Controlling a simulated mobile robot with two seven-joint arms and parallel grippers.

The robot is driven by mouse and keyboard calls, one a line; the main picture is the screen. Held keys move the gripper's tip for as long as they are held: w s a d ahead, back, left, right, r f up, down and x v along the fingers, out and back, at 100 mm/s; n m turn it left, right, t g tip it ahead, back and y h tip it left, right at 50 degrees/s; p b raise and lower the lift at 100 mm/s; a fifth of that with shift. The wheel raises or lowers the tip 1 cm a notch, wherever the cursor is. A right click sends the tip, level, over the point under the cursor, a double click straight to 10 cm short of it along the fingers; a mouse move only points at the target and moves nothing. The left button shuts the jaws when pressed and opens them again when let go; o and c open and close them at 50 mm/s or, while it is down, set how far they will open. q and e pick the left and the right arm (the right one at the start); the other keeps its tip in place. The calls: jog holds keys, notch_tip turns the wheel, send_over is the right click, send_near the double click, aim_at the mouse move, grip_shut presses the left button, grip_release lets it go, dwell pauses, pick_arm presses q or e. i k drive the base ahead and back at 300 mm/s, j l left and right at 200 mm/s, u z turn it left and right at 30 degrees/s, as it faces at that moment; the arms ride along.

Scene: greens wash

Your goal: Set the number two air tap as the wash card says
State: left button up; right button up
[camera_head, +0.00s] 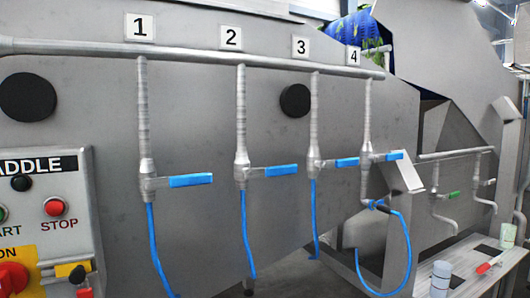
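The number two air tap has a blue lever handle (281,171) that lies level, pointing right, across its vertical pipe (241,115). Its label, a white "2" plate (231,38), is on the steel wall above the pipe. A blue hose (246,235) hangs below the tap. The tap one handle (190,180), tap three handle (347,162) and tap four handle (395,155) also lie level, pointing right. I cannot make out a wash card in this view. Neither of my grippers shows.
A red stop button (54,207) and a red-and-yellow switch (12,278) are on the control panel at left. A blue hose loop (385,290) hangs at tap four. A white bench (455,262) at right holds a grey jar (440,276) and small items. Space before tap two looks clear.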

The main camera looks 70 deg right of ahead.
aim_at(273, 171)
jog(key=k+l+u, duration=1)
jog(key=k+l, duration=0.8)
jog(key=k, duration=0.15)
jog(key=l+u, duration=0.05)
